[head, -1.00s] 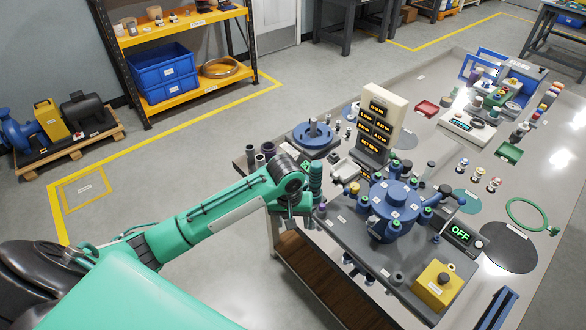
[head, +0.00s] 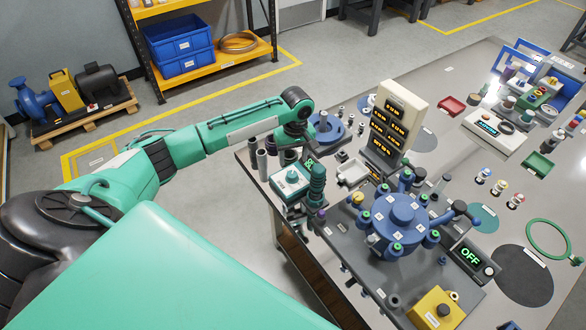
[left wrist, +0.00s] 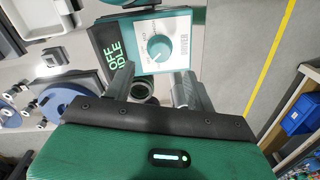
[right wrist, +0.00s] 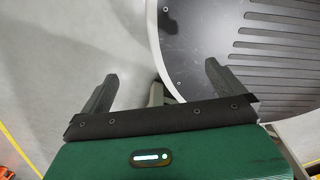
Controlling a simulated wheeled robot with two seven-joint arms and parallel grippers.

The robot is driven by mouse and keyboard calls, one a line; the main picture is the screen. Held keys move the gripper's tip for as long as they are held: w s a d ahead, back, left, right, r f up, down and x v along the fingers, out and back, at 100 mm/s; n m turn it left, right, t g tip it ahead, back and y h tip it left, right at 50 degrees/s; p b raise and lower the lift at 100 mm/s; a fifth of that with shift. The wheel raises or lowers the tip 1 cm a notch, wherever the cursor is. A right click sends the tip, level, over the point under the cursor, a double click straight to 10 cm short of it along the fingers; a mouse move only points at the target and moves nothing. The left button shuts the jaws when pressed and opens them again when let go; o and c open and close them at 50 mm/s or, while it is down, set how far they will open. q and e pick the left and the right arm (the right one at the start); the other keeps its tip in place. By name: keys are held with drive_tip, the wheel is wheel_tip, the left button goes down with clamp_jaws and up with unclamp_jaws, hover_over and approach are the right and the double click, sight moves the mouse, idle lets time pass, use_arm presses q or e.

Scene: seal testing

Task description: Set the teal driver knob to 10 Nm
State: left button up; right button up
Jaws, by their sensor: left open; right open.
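The teal driver box (head: 291,181) stands at the table's left edge in the head view, with a pale top face and a round teal knob (head: 292,175). In the left wrist view the knob (left wrist: 159,47) is in full view on its white dial plate, the scale marks too small to read. Beside it a dark display (left wrist: 120,55) reads OFF and IDLE in green. My left gripper (left wrist: 155,88) is open and empty, apart from the knob, its fingers pointing towards the box. In the head view it (head: 290,152) is partly hidden. My right gripper (right wrist: 155,82) is open and empty, away from the driver.
A blue fixture (head: 402,218) with several green-topped posts stands right of the driver. A teal ribbed column (head: 317,182) stands close to the box's right side. Dark cylinders (head: 262,163) stand near the table edge behind it. A cream display tower (head: 397,122) stands further back.

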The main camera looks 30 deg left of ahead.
sight(292, 173)
use_arm(q)
wheel_tip(292, 173, down, 6)
drive_tip(key=shift+s+a+r+p, duration=0.1)
drive_tip(key=shift+p, duration=0.2)
drive_tip(key=shift+f, duration=0.65)
drive_tip(key=c, duration=0.9)
drive_tip(key=shift+c, duration=0.3)
use_arm(e)
drive_tip(key=shift+w+r, duration=0.25)
drive_tip(key=shift+w, duration=0.35)
drive_tip(key=shift+w+r, duration=0.25)
drive_tip(key=shift+w, duration=0.3)
